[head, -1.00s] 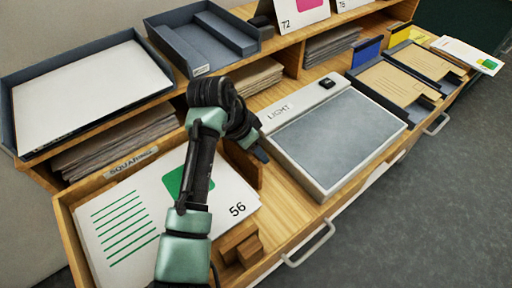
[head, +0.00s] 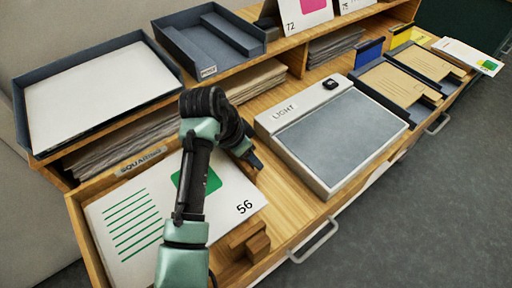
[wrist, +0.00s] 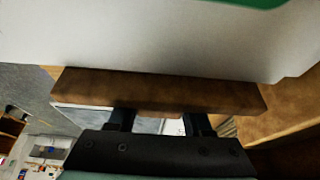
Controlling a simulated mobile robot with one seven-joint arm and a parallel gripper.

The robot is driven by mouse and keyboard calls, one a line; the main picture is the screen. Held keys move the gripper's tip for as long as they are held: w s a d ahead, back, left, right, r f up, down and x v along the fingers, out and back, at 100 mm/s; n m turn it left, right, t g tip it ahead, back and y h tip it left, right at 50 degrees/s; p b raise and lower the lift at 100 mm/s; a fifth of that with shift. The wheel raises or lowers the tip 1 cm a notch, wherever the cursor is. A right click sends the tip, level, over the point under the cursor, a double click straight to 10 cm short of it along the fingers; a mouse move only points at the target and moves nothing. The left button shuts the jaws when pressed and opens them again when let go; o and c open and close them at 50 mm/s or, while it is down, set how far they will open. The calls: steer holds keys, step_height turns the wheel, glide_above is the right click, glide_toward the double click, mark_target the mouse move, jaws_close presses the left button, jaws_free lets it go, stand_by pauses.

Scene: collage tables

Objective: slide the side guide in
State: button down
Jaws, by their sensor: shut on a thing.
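The side guide (wrist: 160,92) is a brown wooden bar across the middle of the wrist view. The white sheets (wrist: 150,35) lie right beside it, and I cannot tell if they touch it. My gripper (wrist: 158,118) is shut on the guide, its two dark fingers on the near side around a small lighter part. In the head view my gripper (head: 252,160) is at the right side of the sheet marked 56 (head: 135,225). The guide is mostly hidden there by my arm. The sheets lie in the wooden squaring tray (head: 80,222).
A small wooden block (head: 250,240) stands at the tray's front right. The light box (head: 335,140) lies to the right of my gripper. A dark tray with white paper (head: 95,90) and an empty-looking dark tray (head: 205,40) stand on the shelf behind.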

steer(key=shift+s+a+r, duration=0.1)
steer(key=shift+s+a, duration=0.35)
steer(key=shift+a, duration=0.25)
steer(key=shift+c, duration=1.6)
jaws_free()
steer(key=p+v, duration=0.1)
steer(key=v, duration=1.1)
steer(key=shift+s+r+p, duration=0.1)
steer(key=shift+r+p, duration=0.25)
steer(key=shift+r, duration=0.05)
